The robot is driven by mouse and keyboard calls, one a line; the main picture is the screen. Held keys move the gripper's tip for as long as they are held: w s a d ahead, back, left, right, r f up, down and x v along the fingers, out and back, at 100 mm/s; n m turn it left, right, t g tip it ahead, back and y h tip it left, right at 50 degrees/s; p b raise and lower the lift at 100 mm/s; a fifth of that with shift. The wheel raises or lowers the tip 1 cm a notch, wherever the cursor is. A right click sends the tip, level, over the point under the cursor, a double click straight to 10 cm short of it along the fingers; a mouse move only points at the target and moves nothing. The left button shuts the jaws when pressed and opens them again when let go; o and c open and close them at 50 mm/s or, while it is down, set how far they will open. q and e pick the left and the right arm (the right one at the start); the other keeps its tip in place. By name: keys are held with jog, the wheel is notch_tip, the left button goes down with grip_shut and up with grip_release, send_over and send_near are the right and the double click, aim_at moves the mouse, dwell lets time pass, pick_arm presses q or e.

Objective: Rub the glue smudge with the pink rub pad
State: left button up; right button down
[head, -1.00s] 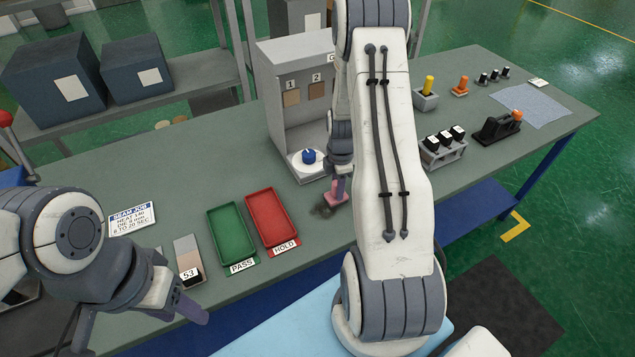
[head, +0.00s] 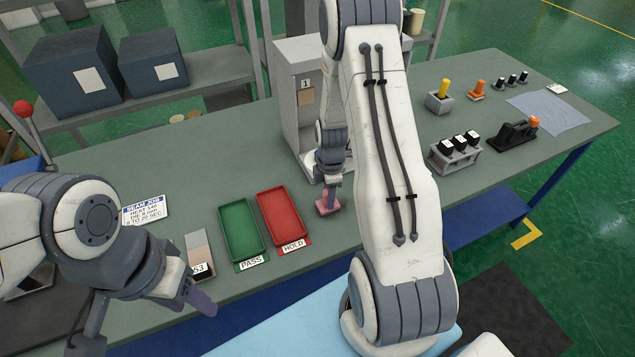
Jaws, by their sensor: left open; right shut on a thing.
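The pink rub pad (head: 326,205) is held in my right gripper (head: 329,190), low over the bench just right of the red tray. My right gripper is shut on it, pointing down. The glue smudge is mostly hidden by the pad now; only a faint dark trace may show at its right edge. I cannot tell whether the pad touches the bench. My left gripper (head: 148,324) is open and empty at the front left edge of the bench.
A green PASS tray (head: 240,228) and a red HOLD tray (head: 284,218) lie left of the pad. A grey cabinet (head: 298,95) stands behind it. A grey rack with black-and-white items (head: 455,153) stands at right. My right arm blocks the bench middle.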

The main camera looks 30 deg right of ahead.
aim_at(318, 207)
jog(key=a, duration=0.3)
jog(key=shift+w+a, duration=0.1)
jog(key=shift+w, duration=0.05)
notch_tip(318, 207, up, 3)
jog(key=shift+w+a+f+p, duration=0.1)
jog(key=shift+p, duration=0.7)
jog(key=shift+r+p, duration=0.3)
jog(key=shift+r, duration=0.05)
notch_tip(318, 207, up, 5)
jog(key=p, duration=0.4)
jog(key=shift+f, duration=0.1)
